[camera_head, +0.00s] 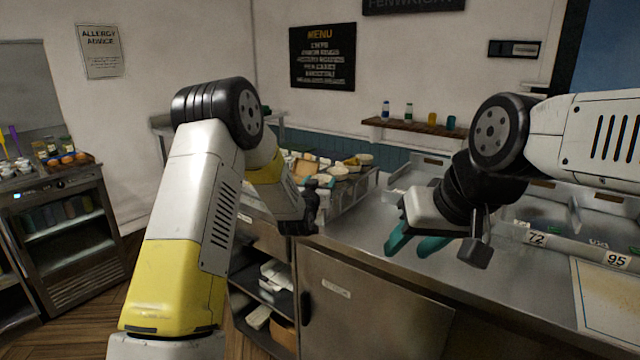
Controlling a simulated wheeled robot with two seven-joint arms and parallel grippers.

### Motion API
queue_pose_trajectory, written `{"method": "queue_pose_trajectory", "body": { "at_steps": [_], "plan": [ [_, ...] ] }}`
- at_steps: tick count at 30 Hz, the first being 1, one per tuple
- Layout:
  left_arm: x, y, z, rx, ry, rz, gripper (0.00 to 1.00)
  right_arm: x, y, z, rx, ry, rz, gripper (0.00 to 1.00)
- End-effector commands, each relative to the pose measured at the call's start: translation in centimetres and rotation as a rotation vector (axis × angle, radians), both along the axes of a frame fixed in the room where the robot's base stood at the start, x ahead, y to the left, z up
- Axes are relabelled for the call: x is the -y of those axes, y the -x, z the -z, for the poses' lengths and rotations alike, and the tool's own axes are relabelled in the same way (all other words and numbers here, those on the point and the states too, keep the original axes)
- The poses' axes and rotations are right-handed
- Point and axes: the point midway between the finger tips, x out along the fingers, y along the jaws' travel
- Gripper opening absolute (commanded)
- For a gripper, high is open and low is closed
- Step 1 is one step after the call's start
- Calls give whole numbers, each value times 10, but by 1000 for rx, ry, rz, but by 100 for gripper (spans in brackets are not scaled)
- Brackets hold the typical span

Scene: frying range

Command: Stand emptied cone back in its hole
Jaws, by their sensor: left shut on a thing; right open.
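My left gripper (320,182) reaches over the counter by a rack, mostly behind its own dark wrist; a bit of teal finger shows. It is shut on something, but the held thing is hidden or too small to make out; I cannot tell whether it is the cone. The metal rack (352,199) stands on the counter, with several pale cone or cup shapes (339,173) in and around it. Its holes are too small to tell apart. My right gripper (418,240) is open and empty above the steel counter, its teal fingers apart.
The steel counter (375,262) is clear in front of the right gripper. Fryer wells with tags 72 and 95 lie at the right, by a pale board (608,300). A wall shelf (420,127) holds bottles and cups. An open cabinet (262,300) is below the counter.

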Motion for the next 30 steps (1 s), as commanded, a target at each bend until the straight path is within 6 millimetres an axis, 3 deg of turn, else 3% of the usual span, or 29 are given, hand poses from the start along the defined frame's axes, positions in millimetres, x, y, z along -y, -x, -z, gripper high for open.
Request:
{"method": "queue_pose_trajectory", "body": {
  "at_steps": [2,3,6,19,30],
  "plan": [
    [0,0,2,-1,0,0,0,0,0,0,0,0,0,42],
    [0,0,3,0,0,0,62,0,0,0,0,0,0,42],
    [0,0,2,0,0,0,82,0,0,0,0,0,0,42],
    [-1,5,-1,-1,0,1,82,0,0,0,0,0,0,42],
    [-18,77,0,-2,0,1,82,0,0,0,0,0,0,42]
  ]
}}
